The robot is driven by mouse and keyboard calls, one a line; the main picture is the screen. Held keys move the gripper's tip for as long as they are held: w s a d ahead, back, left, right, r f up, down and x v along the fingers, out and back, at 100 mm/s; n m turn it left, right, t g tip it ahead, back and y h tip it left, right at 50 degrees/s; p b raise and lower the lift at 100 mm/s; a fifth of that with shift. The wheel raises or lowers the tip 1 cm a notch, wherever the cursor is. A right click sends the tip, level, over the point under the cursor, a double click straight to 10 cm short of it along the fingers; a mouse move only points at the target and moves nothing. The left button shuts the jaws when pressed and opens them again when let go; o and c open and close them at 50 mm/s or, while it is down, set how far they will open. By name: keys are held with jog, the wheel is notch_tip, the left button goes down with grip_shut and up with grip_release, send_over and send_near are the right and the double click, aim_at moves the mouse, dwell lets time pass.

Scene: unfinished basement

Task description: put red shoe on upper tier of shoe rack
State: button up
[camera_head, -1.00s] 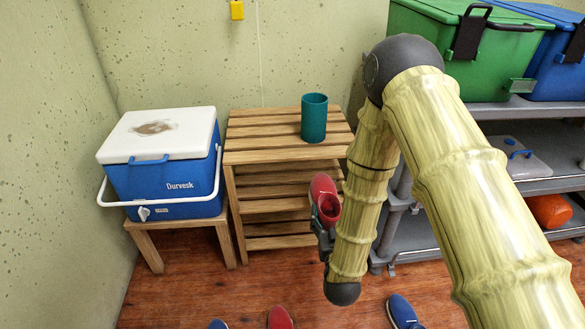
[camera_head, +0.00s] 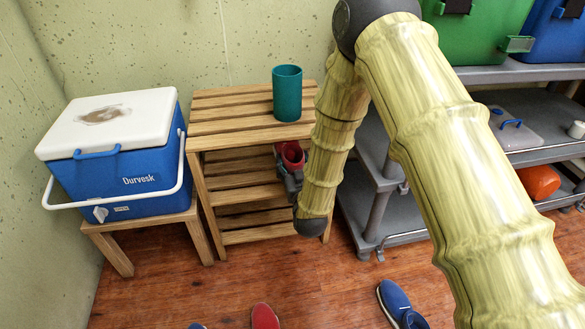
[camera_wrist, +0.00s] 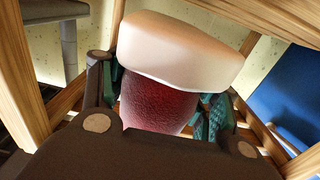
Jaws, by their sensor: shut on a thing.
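A wooden slatted shoe rack (camera_head: 200,143) stands against the wall, with a top surface and slatted tiers below it. My gripper (camera_head: 291,174) is shut on a red shoe (camera_head: 291,153) at the rack's right front, just below the top's level. In the wrist view the shoe (camera_wrist: 160,103) sits between the two fingers (camera_wrist: 155,100), its pale sole facing up in the picture. Wooden rack posts and bars show around it. My arm hides the rack's right side. I cannot tell whether the shoe touches a tier.
A teal cup (camera_head: 287,94) stands on the rack top. A blue and white cooler (camera_head: 125,148) sits on a small wooden stand at left. A grey shelf unit (camera_head: 375,215) is close at right. Another red shoe (camera_head: 264,317) and blue shoes (camera_head: 395,300) lie on the floor.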

aim_at(293, 162)
jog(key=shift+w+f+b, duration=0.2)
jog(key=shift+w+b, duration=0.4)
jog(key=shift+w, duration=1.25)
jog(key=f+b, duration=0.1)
jog(key=w+f+b, duration=0.1)
jog(key=f+b, duration=0.1)
jog(key=shift+f, duration=0.3)
jog(key=o, duration=1.3)
jog(key=shift+s+f, duration=0.1)
jog(key=shift+s+r+p, duration=0.2)
jog(key=shift+p, duration=0.1)
jog(key=s+d+p, duration=0.2)
jog(key=s+p, duration=0.2)
jog(key=s, duration=0.7)
jog(key=shift+s+d, duration=0.15)
jog(key=shift+s, duration=0.05)
